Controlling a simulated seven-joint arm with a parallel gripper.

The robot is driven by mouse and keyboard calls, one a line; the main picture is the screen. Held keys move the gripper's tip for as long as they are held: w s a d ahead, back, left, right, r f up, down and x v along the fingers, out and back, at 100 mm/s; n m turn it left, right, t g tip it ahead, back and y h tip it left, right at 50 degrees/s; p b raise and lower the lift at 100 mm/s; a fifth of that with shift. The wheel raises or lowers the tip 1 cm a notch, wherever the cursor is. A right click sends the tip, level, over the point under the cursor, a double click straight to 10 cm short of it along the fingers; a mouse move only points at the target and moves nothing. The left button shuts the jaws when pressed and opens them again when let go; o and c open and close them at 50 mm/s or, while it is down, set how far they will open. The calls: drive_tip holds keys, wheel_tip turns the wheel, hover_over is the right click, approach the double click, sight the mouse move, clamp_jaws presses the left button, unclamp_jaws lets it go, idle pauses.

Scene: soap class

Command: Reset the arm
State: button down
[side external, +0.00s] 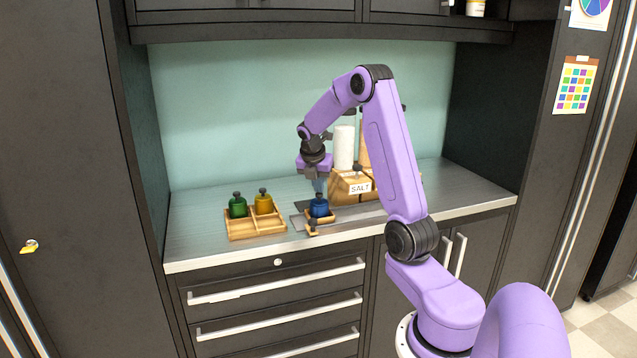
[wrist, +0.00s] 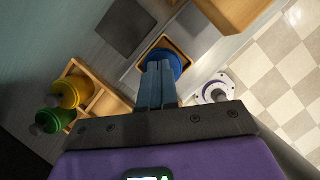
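My gripper (side external: 319,188) points down just above the blue bottle (side external: 319,208). In the wrist view its two fingers (wrist: 156,68) lie side by side and look shut, with nothing visible between them. The blue bottle (wrist: 176,62) shows beyond the fingertips, partly covered by them. It stands upright in a small wooden holder (side external: 314,221). Its top is close to the fingertips; whether they touch it I cannot tell.
A wooden tray (side external: 258,228) to the left holds a green bottle (side external: 238,207) and a yellow bottle (side external: 264,204) at its back; its front compartments look empty. A wooden box labelled SALT (side external: 346,188) and a white roll (side external: 343,149) stand close behind, right. Counter space (side external: 195,230) at left is clear.

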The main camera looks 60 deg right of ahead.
idle(0.4)
wheel_tip(320, 180, up, 7)
idle(1.2)
idle(0.4)
drive_tip(key=s+a+f+m+t+y, duration=0.1)
drive_tip(key=a+y, duration=0.1)
drive_tip(key=a, duration=1.2)
drive_tip(key=s+a+f+m+y, duration=0.1)
drive_tip(key=a+m, duration=0.1)
drive_tip(key=a, duration=1.3)
drive_tip(key=s+a+m+y, duration=0.1)
drive_tip(key=s+a, duration=0.8)
drive_tip(key=s+a+f+m, duration=0.1)
drive_tip(key=s, duration=0.6)
drive_tip(key=s+a+f+m+g+y, duration=0.1)
drive_tip(key=s+a+f, duration=0.1)
drive_tip(key=s, duration=0.5)
drive_tip(key=shift+s+a+f+m, duration=0.15)
drive_tip(key=shift+s+a+m, duration=0.05)
drive_tip(key=shift+m, duration=0.2)
